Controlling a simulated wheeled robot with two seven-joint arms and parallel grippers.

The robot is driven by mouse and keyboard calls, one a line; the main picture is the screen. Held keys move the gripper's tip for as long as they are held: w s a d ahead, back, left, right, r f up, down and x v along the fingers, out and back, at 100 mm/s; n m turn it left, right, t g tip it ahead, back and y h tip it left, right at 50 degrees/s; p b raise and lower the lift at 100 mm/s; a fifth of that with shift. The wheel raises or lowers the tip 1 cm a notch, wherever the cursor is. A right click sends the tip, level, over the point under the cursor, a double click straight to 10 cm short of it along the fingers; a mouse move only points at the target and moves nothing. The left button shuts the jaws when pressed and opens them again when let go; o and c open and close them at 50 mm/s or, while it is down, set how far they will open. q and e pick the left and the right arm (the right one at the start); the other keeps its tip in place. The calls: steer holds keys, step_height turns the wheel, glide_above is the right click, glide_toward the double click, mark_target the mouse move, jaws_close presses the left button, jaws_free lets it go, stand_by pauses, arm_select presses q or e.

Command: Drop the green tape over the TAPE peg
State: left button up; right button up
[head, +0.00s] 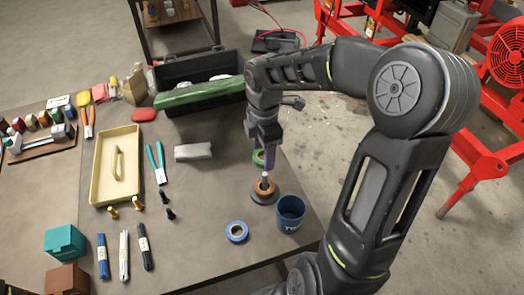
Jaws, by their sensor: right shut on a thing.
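My right gripper (266,160) is above the right part of the table, pointing down and shut on the green tape (257,158). The gripper's fingers hide part of the roll. The TAPE peg (265,177) stands upright on a dark round base just below the gripper, with a pale top. A brown-orange tape roll (263,191) sits around the peg near its base. The green tape appears above or behind the peg's top; I cannot tell whether it is in line with it. My left gripper is not in view.
A blue tape roll (237,232) lies in front of the peg, and a dark blue cup (290,211) stands close at its right. A black toolbox (183,74) is behind.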

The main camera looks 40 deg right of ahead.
mark_target(265, 174)
steer(key=shift+d+n, duration=0.2)
steer(key=shift+n, duration=0.2)
steer(key=shift+a+n, duration=0.1)
steer(key=shift+n, duration=0.7)
steer(key=shift+f, duration=0.15)
step_height(265, 174, down, 5)
steer(key=b, duration=0.4)
steer(key=shift+r, duration=0.2)
stand_by(0.8)
steer(key=shift+f, duration=0.45)
stand_by(0.4)
